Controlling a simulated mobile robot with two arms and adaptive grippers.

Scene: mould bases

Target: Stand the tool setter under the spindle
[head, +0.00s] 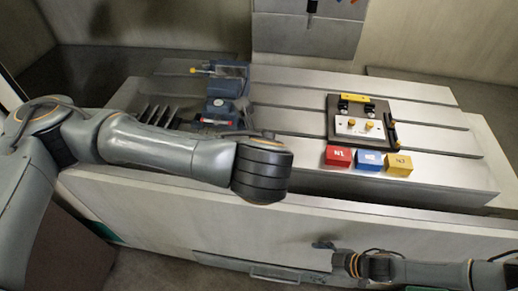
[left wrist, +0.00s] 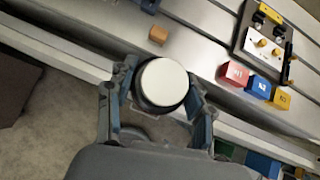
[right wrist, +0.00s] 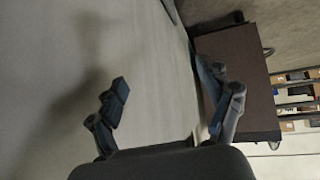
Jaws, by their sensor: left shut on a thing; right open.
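The tool setter (left wrist: 164,82), a dark round body with a white top, sits between the fingers of my left gripper (left wrist: 160,88) in the left wrist view. The gripper is shut on it, close to the table's front edge. In the head view my left wrist hides both.
The slotted machine table (head: 290,122) carries a vise (head: 225,88) at left and a dark fixture plate (head: 333,128) at right. Red (head: 338,158), blue (head: 369,161) and yellow (head: 398,165) blocks line its front. A small orange-brown block (left wrist: 158,34) lies near the tool setter. The table's middle is clear.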

